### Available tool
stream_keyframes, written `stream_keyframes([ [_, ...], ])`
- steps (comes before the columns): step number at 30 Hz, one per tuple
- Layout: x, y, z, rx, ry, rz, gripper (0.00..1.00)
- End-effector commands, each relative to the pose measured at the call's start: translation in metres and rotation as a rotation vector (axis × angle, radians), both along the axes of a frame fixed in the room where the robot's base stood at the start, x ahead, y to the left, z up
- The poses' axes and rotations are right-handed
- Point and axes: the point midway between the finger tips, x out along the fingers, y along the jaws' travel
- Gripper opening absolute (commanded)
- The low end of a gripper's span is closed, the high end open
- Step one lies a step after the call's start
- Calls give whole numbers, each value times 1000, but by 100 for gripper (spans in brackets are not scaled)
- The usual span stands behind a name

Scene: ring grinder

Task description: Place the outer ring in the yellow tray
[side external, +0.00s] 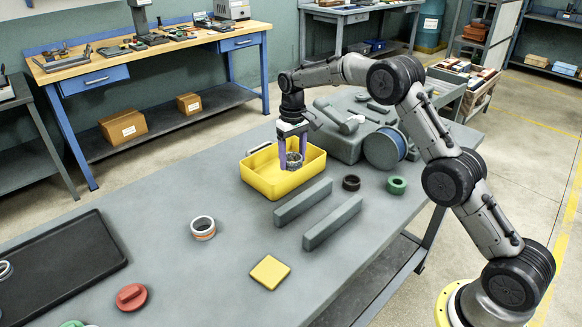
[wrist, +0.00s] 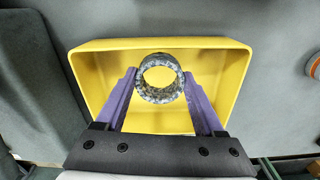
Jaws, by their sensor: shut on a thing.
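The yellow tray (side external: 266,179) stands on the grey table in the side view, and it fills the middle of the wrist view (wrist: 225,62). My gripper (side external: 293,158) is over the tray, pointing down. Its purple fingers are shut on a dark, speckled metal ring (side external: 294,163). In the wrist view the ring (wrist: 146,92) sits between the fingertips (wrist: 159,80), with the yellow tray floor showing through its hole. The ring is within the tray's outline; I cannot tell whether it touches the floor.
Two grey bars (side external: 303,203) lie just in front of the tray. A dark ring (side external: 351,183) and a green ring (side external: 397,185) are to the right. A silver-orange ring (side external: 203,228), yellow block (side external: 270,272), red knob (side external: 131,297) and black tray (side external: 60,268) lie nearer. A spool (side external: 384,148) stands behind.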

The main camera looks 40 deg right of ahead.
Motion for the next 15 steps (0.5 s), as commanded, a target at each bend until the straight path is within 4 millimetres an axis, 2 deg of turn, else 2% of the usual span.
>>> stream_keyframes([
  [5,0,0,-12,0,0,1,3],
  [10,0,0,-36,0,0,1,3],
  [15,1,0,-40,0,-4,1,3],
])
